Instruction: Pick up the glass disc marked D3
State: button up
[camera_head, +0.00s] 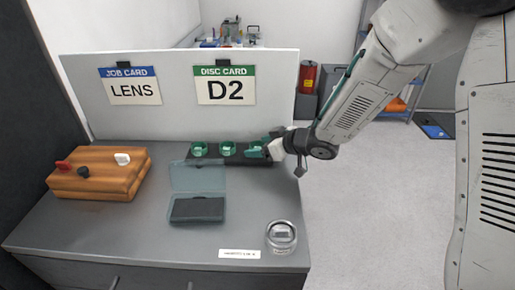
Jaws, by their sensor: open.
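A black rack (238,159) stands at the back of the bench with a row of three green round holders. The left holder (199,149) and the middle holder (228,149) are in plain view. The right holder (255,152) is partly covered by my gripper (264,146). Any glass discs in them are too small to make out, and I cannot read a D3 mark. My gripper is open at the rack's right end, around or just over the right holder; I cannot tell if it touches.
A white board behind the rack carries a LENS job card (132,86) and a D2 disc card (226,85). An open clear case (198,193), a wooden block (97,184) and a round glass-topped piece (281,237) stand on the bench (120,235).

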jog(key=c, duration=1.1)
